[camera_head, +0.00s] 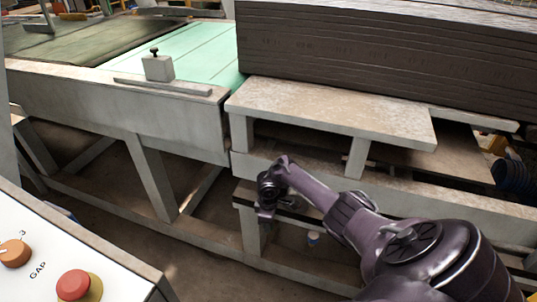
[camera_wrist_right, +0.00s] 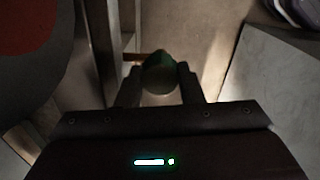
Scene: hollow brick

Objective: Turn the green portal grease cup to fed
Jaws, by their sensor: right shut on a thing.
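The green grease cup (camera_wrist_right: 159,73) shows in the right wrist view as a small, dark green rounded knob. My right gripper (camera_wrist_right: 160,84) is shut on it, with one dark finger on each side. In the head view my right gripper (camera_head: 267,205) is low beside the frame, under the near corner of the pale table. The cup is hidden there behind my wrist. Any mark showing how the cup is turned cannot be made out. My left gripper is in neither view.
A pale steel table (camera_head: 330,112) carries a stack of dark boards (camera_head: 390,50). A conveyor with a green belt (camera_head: 190,55) lies to the left. A control panel (camera_head: 70,255) with a red button (camera_head: 73,285) fills the lower left. Frame legs and rails surround my wrist.

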